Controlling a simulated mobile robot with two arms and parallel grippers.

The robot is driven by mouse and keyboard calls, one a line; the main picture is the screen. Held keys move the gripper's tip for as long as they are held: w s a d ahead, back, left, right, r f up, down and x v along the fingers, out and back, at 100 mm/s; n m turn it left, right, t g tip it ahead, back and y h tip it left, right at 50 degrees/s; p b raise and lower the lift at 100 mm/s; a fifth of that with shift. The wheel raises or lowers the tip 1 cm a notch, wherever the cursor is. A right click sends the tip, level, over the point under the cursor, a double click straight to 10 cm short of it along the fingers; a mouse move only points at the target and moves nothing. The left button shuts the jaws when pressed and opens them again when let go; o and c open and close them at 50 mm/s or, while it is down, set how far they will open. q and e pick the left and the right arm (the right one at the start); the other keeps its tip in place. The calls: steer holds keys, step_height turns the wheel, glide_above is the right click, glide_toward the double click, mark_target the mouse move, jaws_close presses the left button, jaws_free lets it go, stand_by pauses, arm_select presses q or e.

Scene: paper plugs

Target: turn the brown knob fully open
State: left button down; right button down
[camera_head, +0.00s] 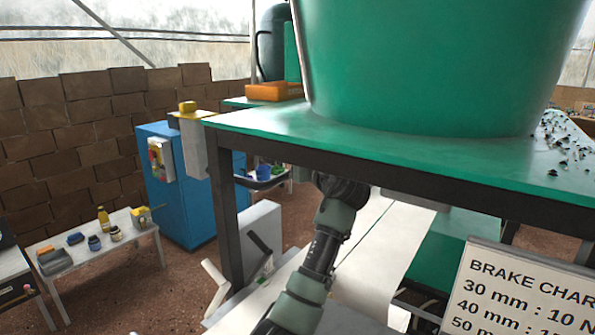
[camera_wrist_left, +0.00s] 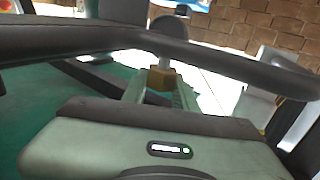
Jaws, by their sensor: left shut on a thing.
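The brown knob (camera_wrist_left: 162,78) shows in the left wrist view as a small tan-brown block in front of a grey rounded part. My left gripper (camera_wrist_left: 160,92) reaches away from the wrist body toward it, and its fingers are shut on the knob. A dark curved bar crosses this view and hides part of the scene around the knob. In the head view my left arm rises from the bottom middle and passes under the green tabletop. Its gripper and the knob are hidden there. The knob's turn angle cannot be read. My right gripper is not in view.
The green table (camera_head: 260,127) with a dark frame stands over my arm and bears a large green tub (camera_head: 430,60). A brake chart sign (camera_head: 520,295) is at the lower right. A blue cabinet (camera_head: 190,215) and low white table (camera_head: 75,252) stand left.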

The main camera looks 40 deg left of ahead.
arm_select(q)
steer(key=n+g+y+b, duration=0.1)
steer(key=n+g+b, duration=0.1)
steer(key=g, duration=0.1)
steer(key=shift+f+g, duration=0.15)
steer(key=shift+g, duration=0.15)
steer(key=shift+n+g+y+b, duration=0.3)
steer(key=shift+n+g+b, duration=0.3)
steer(key=shift+n+g, duration=0.8)
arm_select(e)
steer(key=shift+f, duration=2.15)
arm_select(q)
steer(key=shift+g, duration=0.5)
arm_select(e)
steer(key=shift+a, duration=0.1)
arm_select(q)
steer(key=c, duration=1.1)
jaws_free()
steer(key=d+b, duration=0.2)
steer(key=d, duration=0.5)
steer(key=shift+d, duration=0.35)
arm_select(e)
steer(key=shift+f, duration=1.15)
